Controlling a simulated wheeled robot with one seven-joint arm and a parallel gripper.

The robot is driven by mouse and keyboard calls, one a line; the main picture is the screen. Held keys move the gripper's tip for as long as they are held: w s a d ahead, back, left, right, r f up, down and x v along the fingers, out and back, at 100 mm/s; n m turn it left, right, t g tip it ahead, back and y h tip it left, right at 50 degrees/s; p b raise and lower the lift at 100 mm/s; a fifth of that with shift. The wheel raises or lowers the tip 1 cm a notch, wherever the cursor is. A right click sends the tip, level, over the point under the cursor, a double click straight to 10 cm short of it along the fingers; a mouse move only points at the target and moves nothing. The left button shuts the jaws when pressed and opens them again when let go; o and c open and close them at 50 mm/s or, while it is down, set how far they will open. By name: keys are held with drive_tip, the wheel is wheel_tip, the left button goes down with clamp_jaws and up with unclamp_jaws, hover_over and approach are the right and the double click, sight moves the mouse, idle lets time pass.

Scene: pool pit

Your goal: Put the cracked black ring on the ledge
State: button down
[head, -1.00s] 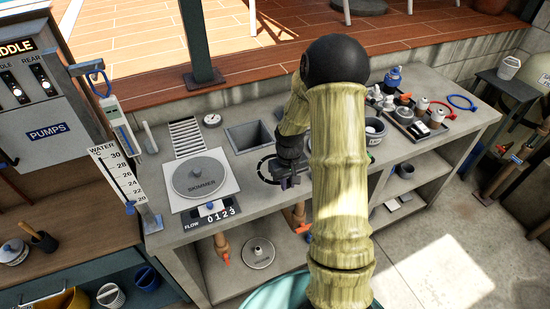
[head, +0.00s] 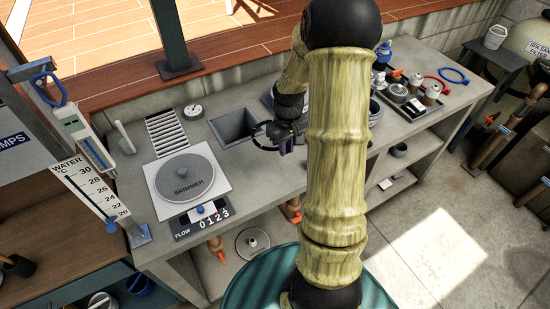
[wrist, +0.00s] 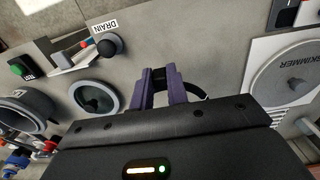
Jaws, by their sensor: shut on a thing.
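The black ring (head: 256,138) is held in my gripper (head: 286,146), above or on the grey counter at the front right corner of the square basin. Most of its curve shows to the left of the fingers. In the wrist view, my gripper's purple fingers (wrist: 168,80) are shut on the ring, and part of its black arc (wrist: 202,91) shows to their right. The crack cannot be made out. Behind the counter is a raised wooden deck edge (head: 225,68), which may be the ledge. My arm hides part of the counter's middle.
The square basin (head: 234,126) lies behind the ring. A post (head: 172,35) stands on the deck. A tray with several fittings (head: 412,105) is at right.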

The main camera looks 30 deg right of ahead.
hover_over(285, 173)
wheel_tip(285, 173, down, 6)
drive_tip(key=shift+r+p, duration=0.1)
drive_tip(key=shift+p, duration=0.25)
drive_tip(key=shift+f+p, duration=0.3)
drive_tip(key=shift+f, duration=1.8)
drive_tip(key=shift+f, duration=0.1)
drive_tip(key=c, duration=1.4)
unclamp_jaws()
wheel_tip(285, 173, up, 12)
drive_tip(key=shift+r+b, duration=0.15)
drive_tip(key=shift+b, duration=0.35)
drive_tip(key=shift+a, duration=0.1)
